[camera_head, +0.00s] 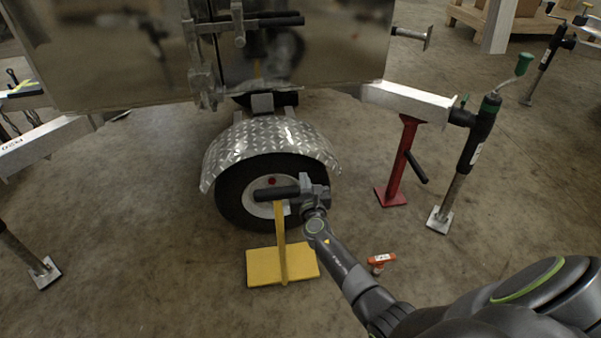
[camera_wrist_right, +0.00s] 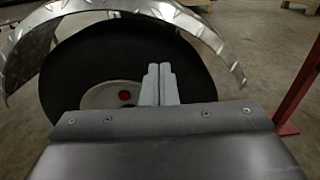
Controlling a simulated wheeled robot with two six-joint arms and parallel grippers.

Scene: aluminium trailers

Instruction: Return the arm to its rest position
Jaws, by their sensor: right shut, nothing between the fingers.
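My right arm comes in from the lower right of the head view. Its gripper (camera_head: 306,184) is in front of the trailer wheel, beside the black handle of a yellow chock-like stand. In the right wrist view the two grey fingers (camera_wrist_right: 158,84) are pressed together with nothing between them. They point at the wheel (camera_wrist_right: 120,70) and its pale hub with a red centre. I cannot tell from the head view whether the gripper touches the black handle (camera_head: 275,193). My left gripper does not show.
The yellow stand (camera_head: 262,267) is on the floor before the wheel (camera_head: 236,190) under a tread-plate fender (camera_head: 270,140). A red stand (camera_head: 392,192), a jack leg (camera_head: 470,150) and a small orange item (camera_head: 381,259) are to the right.

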